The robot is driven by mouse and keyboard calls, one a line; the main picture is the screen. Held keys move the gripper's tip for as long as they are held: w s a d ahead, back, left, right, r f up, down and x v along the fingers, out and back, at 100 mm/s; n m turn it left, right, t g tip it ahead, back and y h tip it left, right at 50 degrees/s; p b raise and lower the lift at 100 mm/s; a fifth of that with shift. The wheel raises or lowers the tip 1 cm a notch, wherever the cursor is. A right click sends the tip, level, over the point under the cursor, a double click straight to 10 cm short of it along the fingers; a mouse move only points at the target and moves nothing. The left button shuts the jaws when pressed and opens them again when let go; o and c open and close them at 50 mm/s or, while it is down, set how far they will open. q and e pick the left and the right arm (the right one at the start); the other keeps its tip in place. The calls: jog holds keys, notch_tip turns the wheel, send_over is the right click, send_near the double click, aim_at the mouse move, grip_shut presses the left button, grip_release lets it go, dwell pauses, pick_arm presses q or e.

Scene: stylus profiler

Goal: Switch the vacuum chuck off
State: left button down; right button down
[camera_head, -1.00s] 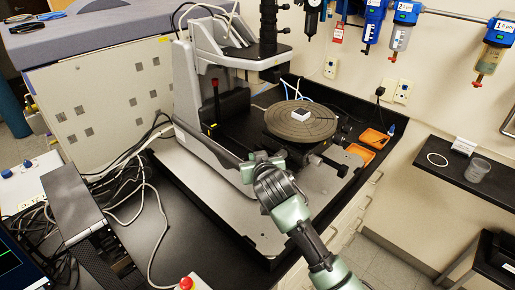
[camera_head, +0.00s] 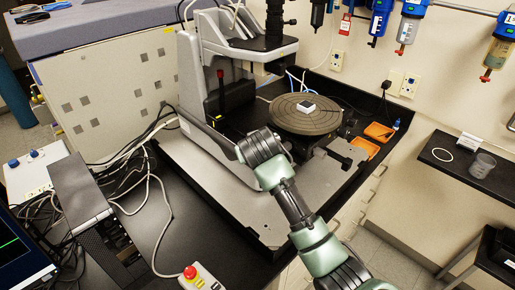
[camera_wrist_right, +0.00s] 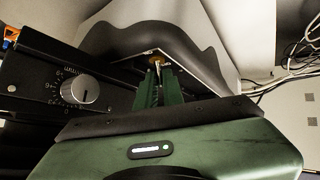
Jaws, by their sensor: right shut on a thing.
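The vacuum chuck is the round grey-brown disc (camera_head: 290,121) on the profiler stage in the head view, with a small white-edged square sample (camera_head: 307,106) on it. In the right wrist view, a small metal toggle lever (camera_wrist_right: 157,64) stands out from a brass collar under a dark curved housing. My right gripper (camera_wrist_right: 157,72) has its two green fingers close together at this lever, shut on it. In the head view my right wrist hides the fingers and the lever, in front of the profiler base. My left gripper is in neither view.
A black panel with a silver dial knob (camera_wrist_right: 85,89) is left of my fingers in the wrist view. The profiler column (camera_head: 190,75) rises behind my wrist. Cables (camera_head: 125,170) lie on the left, and a red button box (camera_head: 203,279) is at the front.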

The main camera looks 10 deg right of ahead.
jog(key=shift+f, duration=0.1)
jog(key=c, duration=1.8)
grip_release()
jog(key=b+v, duration=0.2)
jog(key=v, duration=0.5)
jog(key=shift+s+r+b, duration=0.25)
jog(key=shift+b, duration=0.1)
jog(key=shift+f, duration=0.1)
